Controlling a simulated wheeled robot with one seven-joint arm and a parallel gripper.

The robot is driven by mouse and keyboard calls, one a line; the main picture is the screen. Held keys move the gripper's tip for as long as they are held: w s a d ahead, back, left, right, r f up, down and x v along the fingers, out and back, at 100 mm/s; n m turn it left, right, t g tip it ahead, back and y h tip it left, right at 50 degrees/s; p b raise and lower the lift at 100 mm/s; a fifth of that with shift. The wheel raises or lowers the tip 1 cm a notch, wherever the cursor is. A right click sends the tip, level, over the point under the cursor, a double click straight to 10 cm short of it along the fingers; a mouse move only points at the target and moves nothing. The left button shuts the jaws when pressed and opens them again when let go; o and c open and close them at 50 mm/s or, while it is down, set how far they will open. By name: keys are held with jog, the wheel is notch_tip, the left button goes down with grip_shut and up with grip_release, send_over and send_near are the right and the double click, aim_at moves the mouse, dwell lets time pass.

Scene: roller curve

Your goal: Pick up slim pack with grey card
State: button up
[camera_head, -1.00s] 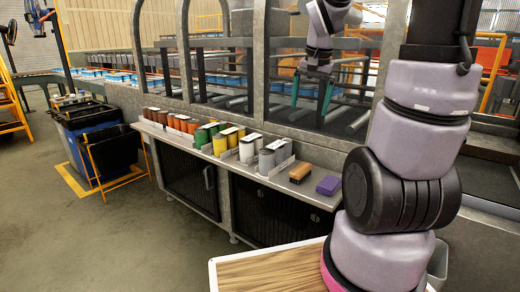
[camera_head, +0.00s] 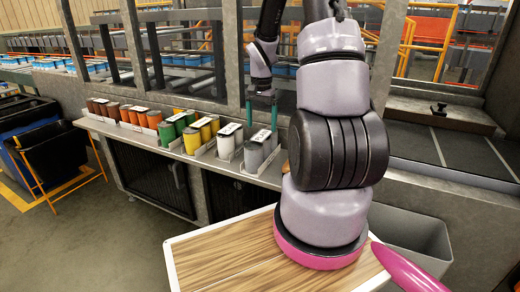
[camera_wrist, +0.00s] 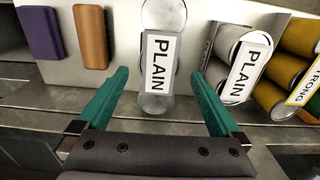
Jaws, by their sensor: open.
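The slim pack with the grey card (camera_wrist: 158,104) stands at the middle of the wrist view; its grey-edged card reads PLAIN and clear-grey cylinders show above and below it. In the head view this grey pack (camera_head: 253,158) is at the right end of the row on the shelf. My gripper (camera_wrist: 160,74) is open and empty, with one teal finger on each side of the pack in the picture; I cannot tell how far above it they are. In the head view my gripper (camera_head: 262,104) is just above the grey pack.
A white pack (camera_wrist: 238,80) also labelled PLAIN stands close to the right, with yellow packs (camera_wrist: 293,70) beyond. A brown block (camera_wrist: 93,38) and a purple block (camera_wrist: 40,33) lie to the left. The metal shelf (camera_head: 128,134) has a grey frame behind it.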

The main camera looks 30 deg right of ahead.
aim_at(262, 136)
jog(key=shift+d+f, duration=0.1)
jog(key=shift+f, duration=2.95)
grip_shut()
